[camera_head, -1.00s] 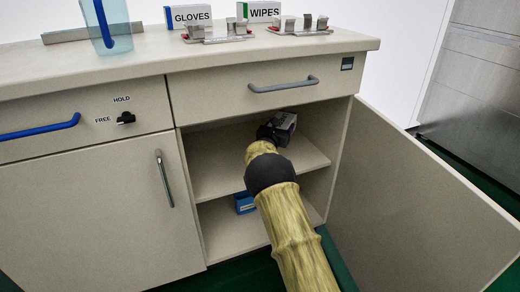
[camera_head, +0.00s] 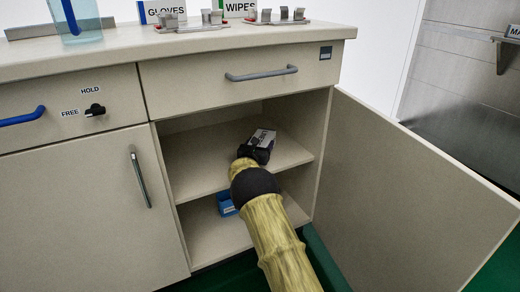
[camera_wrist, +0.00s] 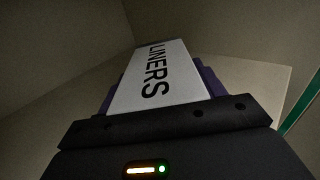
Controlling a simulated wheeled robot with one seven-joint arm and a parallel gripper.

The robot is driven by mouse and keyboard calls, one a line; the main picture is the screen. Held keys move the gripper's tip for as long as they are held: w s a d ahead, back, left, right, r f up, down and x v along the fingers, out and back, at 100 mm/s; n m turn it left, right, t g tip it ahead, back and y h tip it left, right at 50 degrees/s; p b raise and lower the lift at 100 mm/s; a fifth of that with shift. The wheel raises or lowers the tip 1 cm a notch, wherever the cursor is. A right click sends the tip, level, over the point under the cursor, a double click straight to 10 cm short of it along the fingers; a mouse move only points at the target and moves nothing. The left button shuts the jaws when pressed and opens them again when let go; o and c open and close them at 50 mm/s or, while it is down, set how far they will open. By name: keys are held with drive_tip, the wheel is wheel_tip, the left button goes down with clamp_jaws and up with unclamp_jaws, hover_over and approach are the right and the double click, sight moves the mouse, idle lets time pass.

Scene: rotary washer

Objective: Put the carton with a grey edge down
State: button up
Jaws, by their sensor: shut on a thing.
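My gripper (camera_head: 252,154) is shut on a carton (camera_head: 264,138) inside the open cabinet compartment, over the upper shelf (camera_head: 200,166). In the wrist view the carton (camera_wrist: 160,75) has a white face reading LINERS, with dark purplish sides; I see no clearly grey edge. It points away from the dark gripper body (camera_wrist: 165,122). In the head view it looks tilted and close to the shelf; I cannot tell if it touches. My gripper hides its near end, and the fingertips do not show clearly.
A blue box (camera_head: 226,204) sits on the lower shelf. The open door (camera_head: 400,190) stands to the right, a drawer front (camera_head: 240,80) is above, and a closed door (camera_head: 80,200) is left. The upper shelf looks bare to the left of the carton.

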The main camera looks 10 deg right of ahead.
drive_tip(key=shift+r, duration=0.15)
drive_tip(key=o, duration=1.3)
drive_tip(key=shift+f, duration=0.2)
drive_tip(key=shift+r, duration=0.15)
drive_tip(key=p+v, duration=0.5)
drive_tip(key=v, duration=0.6)
drive_tip(key=shift+s+a+r, duration=0.1)
drive_tip(key=shift+s+a, duration=0.05)
drive_tip(key=shift+s, duration=0.3)
